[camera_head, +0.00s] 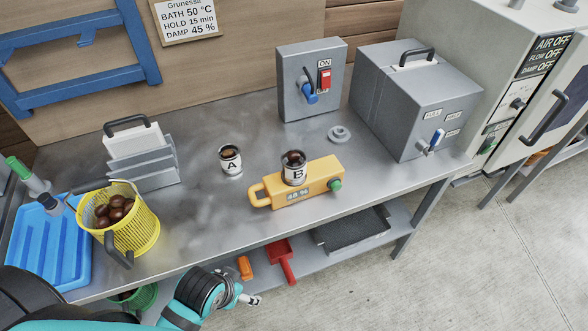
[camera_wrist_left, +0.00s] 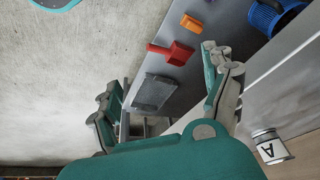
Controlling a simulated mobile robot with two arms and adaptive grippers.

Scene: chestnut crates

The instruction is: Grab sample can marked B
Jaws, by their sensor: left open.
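The can marked B (camera_head: 293,172) is a small open-topped can with dark contents and a white label. Can B is not in that view. My right gripper is not seen.
On the metal bench (camera_head: 205,215) stand a yellow basket (camera_head: 140,235) of chestnuts, a blue tray (camera_head: 38,255), a grey switch box (camera_head: 300,95) and a large grey box (camera_head: 385,110). A red scoop (camera_head: 281,254) lies on the lower shelf. The bench before can A is clear.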

